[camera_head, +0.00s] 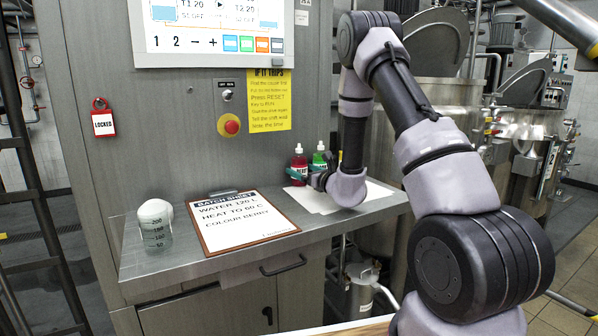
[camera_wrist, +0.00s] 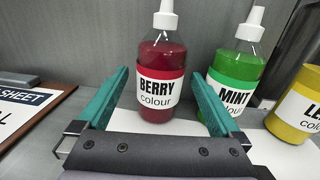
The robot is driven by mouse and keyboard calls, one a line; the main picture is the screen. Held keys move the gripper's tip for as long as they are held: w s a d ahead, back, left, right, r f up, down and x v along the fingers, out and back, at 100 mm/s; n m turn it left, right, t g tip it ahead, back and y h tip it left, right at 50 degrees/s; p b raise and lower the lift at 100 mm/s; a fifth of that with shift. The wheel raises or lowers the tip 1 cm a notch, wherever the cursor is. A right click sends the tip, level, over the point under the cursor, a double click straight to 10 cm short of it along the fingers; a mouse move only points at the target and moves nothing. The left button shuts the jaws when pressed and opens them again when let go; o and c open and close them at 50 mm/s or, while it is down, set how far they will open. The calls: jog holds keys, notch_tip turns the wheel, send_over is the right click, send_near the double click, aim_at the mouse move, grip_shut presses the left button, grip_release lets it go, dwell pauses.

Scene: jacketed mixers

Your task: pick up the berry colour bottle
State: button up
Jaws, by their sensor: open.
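The berry colour bottle (camera_wrist: 160,65) stands upright, red with a white cap and a white label. In the head view it is the red bottle (camera_head: 299,160) at the back of the steel shelf, partly hidden by my gripper. My gripper (camera_wrist: 162,92) is open, its two teal fingers pointing toward the bottle. In the wrist view the bottle appears between the fingers, its lower body near the fingertips. I cannot tell whether a finger touches it. In the head view my gripper (camera_head: 301,173) is just in front of the bottle.
The green mint bottle (camera_wrist: 236,68) stands close to the right of the berry bottle. A yellow bottle (camera_wrist: 300,105) is farther right. A clipboard (camera_head: 242,222) and a glass beaker (camera_head: 156,226) rest on the steel shelf (camera_head: 190,258). The cabinet wall (camera_wrist: 70,35) rises behind the bottles.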

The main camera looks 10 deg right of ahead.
jog(key=shift+w+a, duration=0.15)
jog(key=shift+w, duration=0.25)
jog(key=shift+c, duration=0.3)
grip_shut()
jog(key=shift+r, duration=0.2)
